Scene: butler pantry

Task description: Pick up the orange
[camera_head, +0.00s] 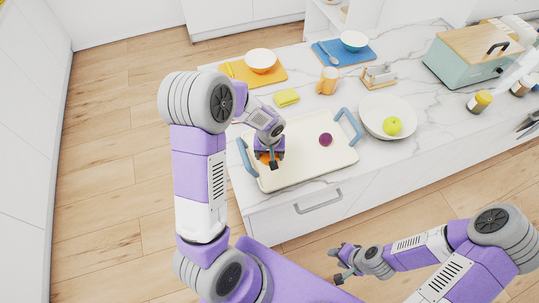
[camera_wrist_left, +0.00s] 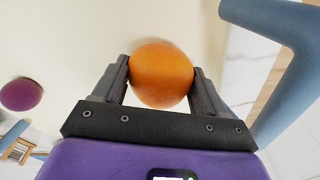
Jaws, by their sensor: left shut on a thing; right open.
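The orange (camera_wrist_left: 161,75) is a round orange fruit between the two black fingers of my left gripper (camera_wrist_left: 162,80) in the left wrist view. The left gripper is shut on it, with a finger against each side. In the head view the orange (camera_head: 266,158) is mostly hidden by the left gripper (camera_head: 268,160), over the left part of the cream tray (camera_head: 300,165). I cannot tell whether the orange still touches the tray. My right gripper (camera_head: 341,263) is open and empty, low in front of the counter.
A purple round fruit (camera_head: 326,139) lies on the tray, right of the orange. The tray has blue handles (camera_head: 349,127).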

